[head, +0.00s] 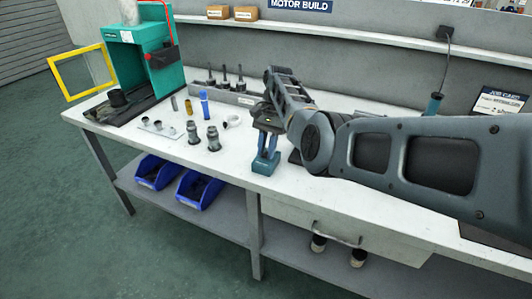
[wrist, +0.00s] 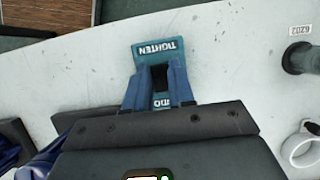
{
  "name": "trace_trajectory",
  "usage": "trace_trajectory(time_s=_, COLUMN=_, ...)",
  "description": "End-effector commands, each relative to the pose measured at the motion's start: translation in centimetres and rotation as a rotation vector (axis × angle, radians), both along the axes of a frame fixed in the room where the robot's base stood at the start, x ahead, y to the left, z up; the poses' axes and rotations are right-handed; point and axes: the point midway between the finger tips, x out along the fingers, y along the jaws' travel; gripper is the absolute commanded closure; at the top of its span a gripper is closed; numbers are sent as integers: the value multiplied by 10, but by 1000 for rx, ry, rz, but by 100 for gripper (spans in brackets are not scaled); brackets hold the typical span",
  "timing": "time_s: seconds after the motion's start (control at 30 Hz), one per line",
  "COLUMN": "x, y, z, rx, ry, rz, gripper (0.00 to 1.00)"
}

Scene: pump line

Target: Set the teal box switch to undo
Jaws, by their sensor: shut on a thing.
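The teal box (head: 265,166) stands on the white bench near its front edge. In the wrist view the teal box (wrist: 156,47) shows an upside-down TIGHTEN label at its far end. Part of a second label, ending in "DO", shows between the fingers at the near end. My gripper (head: 268,149) is right over the box, pointing down. In the wrist view my gripper (wrist: 159,82) has its blue fingers on either side of the dark switch (wrist: 159,74) and is shut on it. The fingers hide much of the switch, and I cannot tell which way it leans.
Pump parts, including a blue cylinder (head: 204,103) and a white ring (head: 232,121), stand left of my gripper. A teal press (head: 139,59) with a yellow guard (head: 83,73) is at the far left. Blue bins (head: 198,189) sit below the bench.

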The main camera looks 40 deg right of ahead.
Motion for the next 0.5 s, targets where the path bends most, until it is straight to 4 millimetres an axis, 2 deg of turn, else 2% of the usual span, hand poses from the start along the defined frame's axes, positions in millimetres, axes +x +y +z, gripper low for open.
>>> trace_trajectory(time_s=0.23, x=0, y=-1, z=0, rx=-3, ry=-4, rz=-1, gripper=100)
trace_trajectory(time_s=0.27, x=0, y=-1, z=0, rx=-3, ry=-4, rz=-1, gripper=75)
trace_trajectory(time_s=0.5, x=0, y=-1, z=0, rx=-3, ry=-2, rz=0, gripper=52)
